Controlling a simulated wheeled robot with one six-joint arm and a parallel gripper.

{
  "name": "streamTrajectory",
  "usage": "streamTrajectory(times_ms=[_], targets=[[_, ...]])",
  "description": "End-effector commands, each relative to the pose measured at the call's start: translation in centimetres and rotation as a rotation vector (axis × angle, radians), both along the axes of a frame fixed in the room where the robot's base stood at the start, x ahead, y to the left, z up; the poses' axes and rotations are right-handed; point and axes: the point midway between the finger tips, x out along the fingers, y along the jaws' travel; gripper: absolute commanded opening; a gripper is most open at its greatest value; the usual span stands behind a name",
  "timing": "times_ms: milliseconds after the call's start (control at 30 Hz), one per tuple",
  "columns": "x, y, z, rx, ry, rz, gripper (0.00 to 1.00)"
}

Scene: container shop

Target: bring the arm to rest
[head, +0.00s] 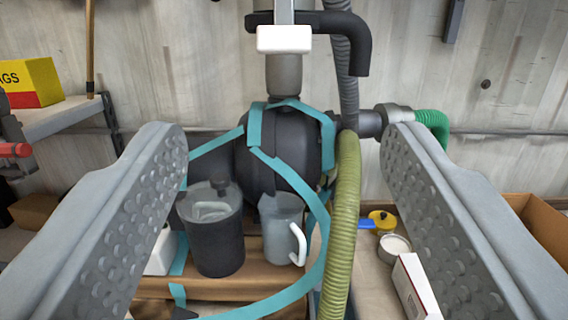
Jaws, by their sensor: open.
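My gripper (283,148) is open and empty. Its two grey, dimpled fingers stand wide apart at the left and right of the head view. Between them, farther back, are a black rounded tank (290,150) wrapped in teal strap, a dark lidded cup (215,245) and a grey mug (280,232) with a white handle. The fingers do not appear to touch any of these. The rest of my arm is not in view.
A ribbed green hose (342,225) hangs right of the mug. A wooden shelf (262,276) bears the cup and mug. A yellow and red box (32,83) sits on a shelf at left. A white box (414,288) and yellow-lidded item (382,220) lie at lower right.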

Motion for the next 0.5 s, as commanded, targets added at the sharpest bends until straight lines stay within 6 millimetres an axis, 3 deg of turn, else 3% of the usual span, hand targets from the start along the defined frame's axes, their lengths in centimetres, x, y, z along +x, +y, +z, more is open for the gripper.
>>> streamTrajectory(times_ms=[167,267,367,500], targets=[[-0.2,0.0,0.0,0.000,0.001,0.000,0.62],[-1.3,0.0,-0.3,0.000,0.009,0.000,0.62],[-3.7,0.0,-0.9,0.000,0.024,0.000,0.62],[-8.2,0.0,-2.7,0.000,0.060,0.000,0.62]])
